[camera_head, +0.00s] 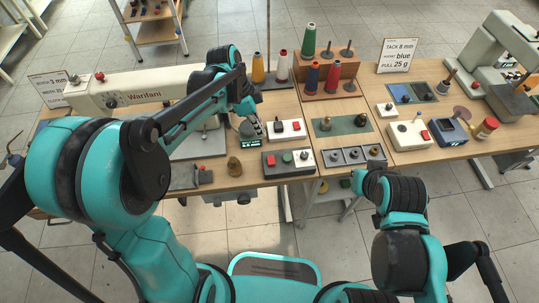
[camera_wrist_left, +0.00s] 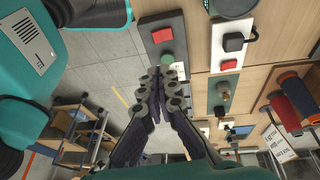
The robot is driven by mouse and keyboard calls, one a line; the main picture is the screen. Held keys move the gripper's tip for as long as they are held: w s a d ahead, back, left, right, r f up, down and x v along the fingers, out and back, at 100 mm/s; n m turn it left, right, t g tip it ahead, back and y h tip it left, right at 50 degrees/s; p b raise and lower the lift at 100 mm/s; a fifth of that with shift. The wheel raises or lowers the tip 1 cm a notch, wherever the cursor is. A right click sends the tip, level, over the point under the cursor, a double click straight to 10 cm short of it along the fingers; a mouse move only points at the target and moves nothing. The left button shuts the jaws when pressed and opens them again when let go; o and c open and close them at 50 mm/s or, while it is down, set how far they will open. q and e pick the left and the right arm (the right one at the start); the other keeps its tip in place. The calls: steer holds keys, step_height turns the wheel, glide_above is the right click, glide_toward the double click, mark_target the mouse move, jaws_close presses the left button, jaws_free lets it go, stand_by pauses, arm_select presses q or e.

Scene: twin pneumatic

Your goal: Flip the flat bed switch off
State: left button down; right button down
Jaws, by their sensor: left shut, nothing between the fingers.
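A dark switch box (camera_head: 270,171) lies near the table's front edge, with a red button, a green button and a pale end plate. In the left wrist view the dark box (camera_wrist_left: 153,24) shows its red and green buttons just beyond my fingertips. A white box (camera_head: 297,133) with a black knob and a red square sits behind it. It also shows in the left wrist view (camera_wrist_left: 240,27). I cannot tell from labels which is the flat bed switch. My left gripper (camera_head: 258,122) is shut and empty; its fingertips (camera_wrist_left: 162,74) show in the wrist view.
The cream sewing machine (camera_head: 145,87) stands at left, partly behind my left arm. Thread cones (camera_head: 309,40) stand at the back. A grey panel of knobs (camera_head: 340,155) and a green mat (camera_head: 325,130) lie right of the dark box.

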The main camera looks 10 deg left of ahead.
mark_target(272, 164)
arm_select(q)
steer(key=b+x, duration=0.1)
steer(key=x, duration=0.3)
steer(key=b+x, duration=0.2)
steer(key=x, duration=0.2)
steer(key=b+x, duration=0.2)
steer(key=x, duration=0.2)
steer(key=shift+s+a+f, duration=0.15)
steer(key=shift+s+f, duration=0.2)
steer(key=shift+f, duration=0.05)
steer(key=shift+s+f+b, duration=0.25)
steer(key=shift+f+b, duration=0.1)
steer(key=shift+f, duration=0.2)
steer(key=shift+s+f+t, duration=0.25)
steer(key=shift+f+t, duration=0.15)
steer(key=shift+t, duration=0.2)
steer(key=shift+s+r, duration=0.1)
steer(key=shift+w, duration=0.25)
